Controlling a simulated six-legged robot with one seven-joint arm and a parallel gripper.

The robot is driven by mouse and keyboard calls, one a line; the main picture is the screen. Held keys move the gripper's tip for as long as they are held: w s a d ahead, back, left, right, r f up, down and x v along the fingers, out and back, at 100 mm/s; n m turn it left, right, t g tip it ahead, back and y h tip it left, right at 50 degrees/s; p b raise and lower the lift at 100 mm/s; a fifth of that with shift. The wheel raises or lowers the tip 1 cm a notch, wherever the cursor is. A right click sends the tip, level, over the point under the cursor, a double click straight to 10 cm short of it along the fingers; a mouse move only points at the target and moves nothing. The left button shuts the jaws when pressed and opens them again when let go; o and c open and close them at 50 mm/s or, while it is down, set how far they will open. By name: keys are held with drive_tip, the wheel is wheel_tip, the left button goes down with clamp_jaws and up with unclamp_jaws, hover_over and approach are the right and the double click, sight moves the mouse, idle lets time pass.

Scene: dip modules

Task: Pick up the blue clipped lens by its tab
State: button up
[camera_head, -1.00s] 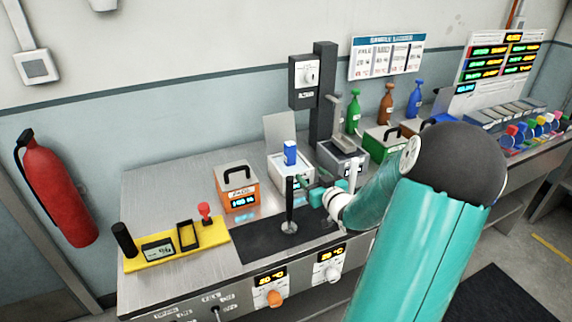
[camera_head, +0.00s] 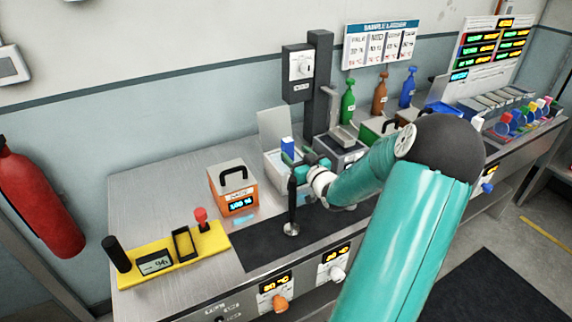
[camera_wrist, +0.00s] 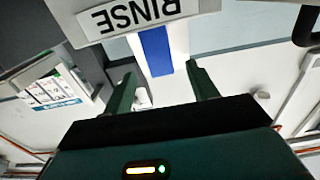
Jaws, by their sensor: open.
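A blue upright block (camera_head: 287,145), which looks like the blue lens's tab, stands at the white bath (camera_head: 272,168). In the wrist view the blue piece (camera_wrist: 154,48) hangs upside down in the picture beside the "RINSE" label (camera_wrist: 122,16). My gripper (camera_head: 291,158) is open and right by the blue piece in the head view. In the wrist view my gripper (camera_wrist: 160,74) has its two fingers apart, one to either side of the blue piece's line. It holds nothing. Whether the fingers touch the blue piece cannot be told. The lens itself is hidden.
An orange box (camera_head: 233,187) with a handle stands left of the bath. A tall dark column (camera_head: 318,85) rises behind. A yellow tray (camera_head: 172,255) lies at the left.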

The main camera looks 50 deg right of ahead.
sight(285, 141)
drive_tip(key=x, duration=0.8)
drive_tip(key=shift+s, duration=0.1)
drive_tip(key=shift+c, duration=0.2)
clamp_jaws()
drive_tip(key=shift+r, duration=0.1)
drive_tip(key=shift+d+r, duration=0.1)
